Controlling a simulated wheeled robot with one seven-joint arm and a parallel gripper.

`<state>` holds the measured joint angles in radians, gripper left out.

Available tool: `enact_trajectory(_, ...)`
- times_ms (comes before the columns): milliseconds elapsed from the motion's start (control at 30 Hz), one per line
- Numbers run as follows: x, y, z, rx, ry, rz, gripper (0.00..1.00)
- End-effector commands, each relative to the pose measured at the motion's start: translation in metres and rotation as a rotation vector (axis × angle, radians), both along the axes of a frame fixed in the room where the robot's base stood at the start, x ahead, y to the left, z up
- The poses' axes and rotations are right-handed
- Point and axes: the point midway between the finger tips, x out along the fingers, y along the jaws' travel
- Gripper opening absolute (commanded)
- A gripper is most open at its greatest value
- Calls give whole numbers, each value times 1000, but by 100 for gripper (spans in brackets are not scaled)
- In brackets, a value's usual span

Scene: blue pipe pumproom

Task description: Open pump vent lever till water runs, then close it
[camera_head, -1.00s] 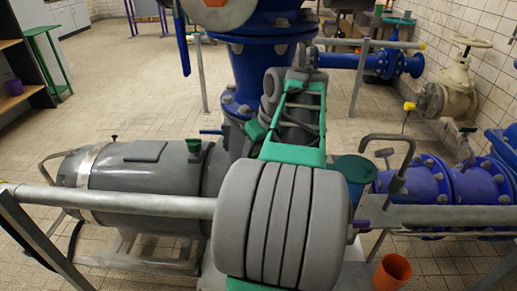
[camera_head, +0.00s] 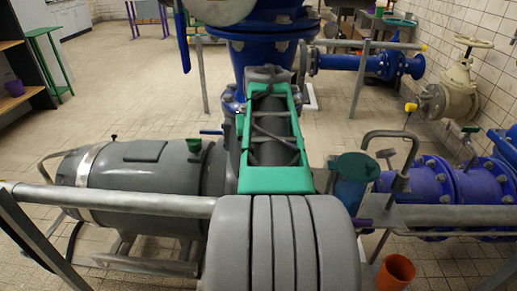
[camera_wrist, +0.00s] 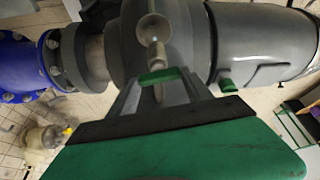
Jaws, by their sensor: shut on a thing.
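In the wrist view the fingers of my gripper (camera_wrist: 160,78) reach over the grey pump casing (camera_wrist: 195,30), with a green piece at their tips. They are shut on a thin pale metal part, which looks like the pump vent lever (camera_wrist: 158,62). Its rounded metal end (camera_wrist: 152,28) stands out above the fingertips. The exact contact is partly hidden by the fingers. In the head view my arm hides the gripper and the lever. A short blue handle (camera_head: 211,132) shows left of my arm. I see no running water.
The grey motor (camera_head: 140,180) lies to the left, behind a metal rail (camera_head: 110,202). Blue pipes (camera_head: 415,185) and a bent grey handle (camera_head: 390,135) stand to the right. A blue container with a dark green top (camera_head: 355,168) and an orange cup (camera_head: 396,271) are on the right.

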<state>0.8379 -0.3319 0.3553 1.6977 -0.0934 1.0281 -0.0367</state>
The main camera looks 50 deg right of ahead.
Motion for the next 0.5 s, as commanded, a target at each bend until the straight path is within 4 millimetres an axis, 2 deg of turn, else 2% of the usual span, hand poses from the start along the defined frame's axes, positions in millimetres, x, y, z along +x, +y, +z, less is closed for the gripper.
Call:
enact_trajectory(200, 2, 2, 1, 0, 0, -122, 18)
enact_trajectory(500, 2, 2, 1, 1, 0, -208, 18)
